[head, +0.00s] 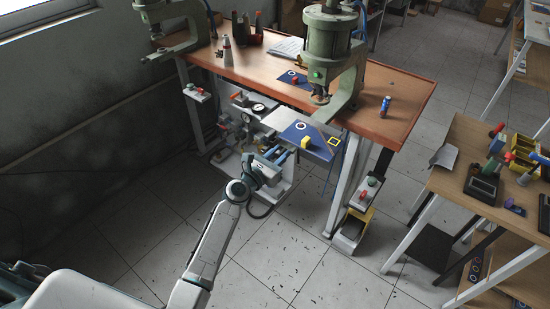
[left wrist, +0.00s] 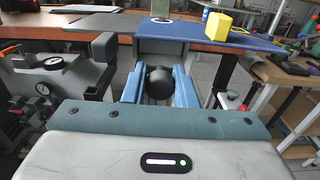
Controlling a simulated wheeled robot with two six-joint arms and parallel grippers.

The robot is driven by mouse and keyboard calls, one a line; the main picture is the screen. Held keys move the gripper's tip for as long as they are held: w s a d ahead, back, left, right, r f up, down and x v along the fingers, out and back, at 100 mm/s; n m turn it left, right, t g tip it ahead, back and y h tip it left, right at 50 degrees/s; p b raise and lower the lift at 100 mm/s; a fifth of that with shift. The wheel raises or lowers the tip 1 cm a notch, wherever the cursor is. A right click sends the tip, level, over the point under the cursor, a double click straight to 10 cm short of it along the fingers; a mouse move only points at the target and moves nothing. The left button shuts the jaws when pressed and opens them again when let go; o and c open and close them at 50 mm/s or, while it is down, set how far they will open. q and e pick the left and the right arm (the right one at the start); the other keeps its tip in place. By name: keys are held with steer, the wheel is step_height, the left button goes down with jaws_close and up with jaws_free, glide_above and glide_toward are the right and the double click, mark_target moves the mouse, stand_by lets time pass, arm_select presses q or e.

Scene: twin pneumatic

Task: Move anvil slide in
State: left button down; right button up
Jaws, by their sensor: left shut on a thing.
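The anvil slide (head: 318,147) is a flat grey and blue plate that sticks out past the front edge of the wooden bench, below the right press (head: 330,60). It carries a white ring (head: 300,126) and a yellow square piece (head: 333,141). In the left wrist view the slide's blue top (left wrist: 190,31) lies just ahead, with the yellow piece (left wrist: 218,26) on it. My left gripper (head: 289,153) is at the slide's front; its blue fingers are shut on a dark round knob (left wrist: 159,84) below the plate. My right gripper is not in view.
The wooden bench (head: 395,110) holds a second press (head: 178,30) at the left. Gauges and fittings (head: 255,107) sit under the bench. A button box (head: 370,188) hangs near the bench's right leg. A side table with tools stands at the right.

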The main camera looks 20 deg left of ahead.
arm_select(q)
steer(key=b+x, duration=0.1)
steer(key=x, duration=0.6)
steer(key=shift+f, duration=0.15)
steer(key=c, duration=1.2)
jaws_free()
steer(key=v, duration=1.1)
steer(key=shift+w, duration=0.1)
steer(key=shift+o, duration=0.2)
